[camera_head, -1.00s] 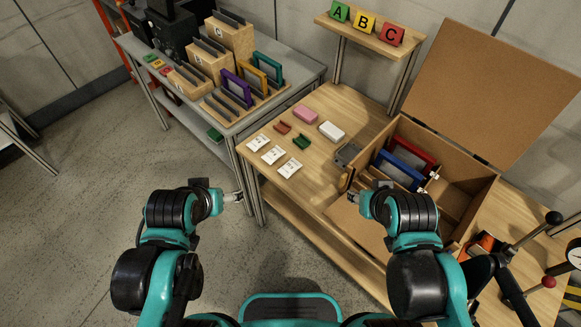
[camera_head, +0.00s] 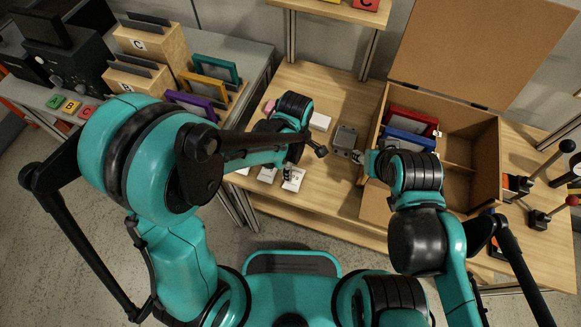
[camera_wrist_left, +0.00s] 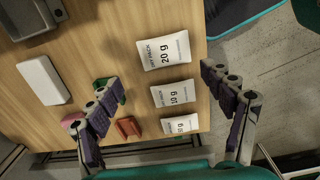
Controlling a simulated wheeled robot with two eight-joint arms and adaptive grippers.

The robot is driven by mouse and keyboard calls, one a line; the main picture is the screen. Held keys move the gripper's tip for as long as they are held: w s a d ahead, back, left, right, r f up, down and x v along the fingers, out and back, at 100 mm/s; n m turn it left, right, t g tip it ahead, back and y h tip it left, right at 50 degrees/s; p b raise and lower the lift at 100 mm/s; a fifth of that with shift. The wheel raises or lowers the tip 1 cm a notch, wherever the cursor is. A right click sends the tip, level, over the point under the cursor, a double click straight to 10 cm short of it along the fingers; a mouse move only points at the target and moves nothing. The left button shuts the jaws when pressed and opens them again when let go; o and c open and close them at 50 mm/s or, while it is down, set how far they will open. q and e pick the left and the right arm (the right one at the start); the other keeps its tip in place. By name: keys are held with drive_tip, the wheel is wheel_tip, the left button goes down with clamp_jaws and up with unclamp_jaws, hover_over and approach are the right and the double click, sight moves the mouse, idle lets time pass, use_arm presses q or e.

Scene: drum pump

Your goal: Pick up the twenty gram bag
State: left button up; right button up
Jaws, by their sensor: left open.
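The twenty gram bag (camera_wrist_left: 165,50) is a white packet marked "20 g", lying flat on the wooden table in the left wrist view. It also shows in the head view (camera_head: 294,179), partly covered by my left arm. A middle bag (camera_wrist_left: 172,94) and a smaller bag (camera_wrist_left: 180,124) lie in line beside it. My left gripper (camera_wrist_left: 156,80) is open and empty above the bags, its fingers spread on either side of their row. In the head view my left gripper (camera_head: 289,171) hangs beside the twenty gram bag. My right gripper (camera_head: 359,156) is by the cardboard box; its jaws are unclear.
A white block (camera_wrist_left: 42,80), a green piece (camera_wrist_left: 111,91), a red-brown piece (camera_wrist_left: 127,127) and a grey box (camera_head: 345,138) are on the table. The open cardboard box (camera_head: 470,125) stands right, holding red and blue frames. The table's edge (camera_wrist_left: 204,75) lies close to the bags.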

sight(294, 177)
use_arm(q)
drive_tip(key=f, duration=0.1)
drive_tip(key=f+b, duration=0.1)
drive_tip(key=f, duration=0.1)
drive_tip(key=shift+s+d, duration=0.1)
drive_tip(key=shift+d, duration=0.1)
drive_tip(key=f+b, duration=0.2)
drive_tip(key=f, duration=0.3)
drive_tip(key=shift+s+a+b, duration=0.1)
drive_tip(key=shift+s+b, duration=0.25)
drive_tip(key=shift+b, duration=0.05)
drive_tip(key=shift+c, duration=0.6)
drive_tip(key=c, duration=0.9)
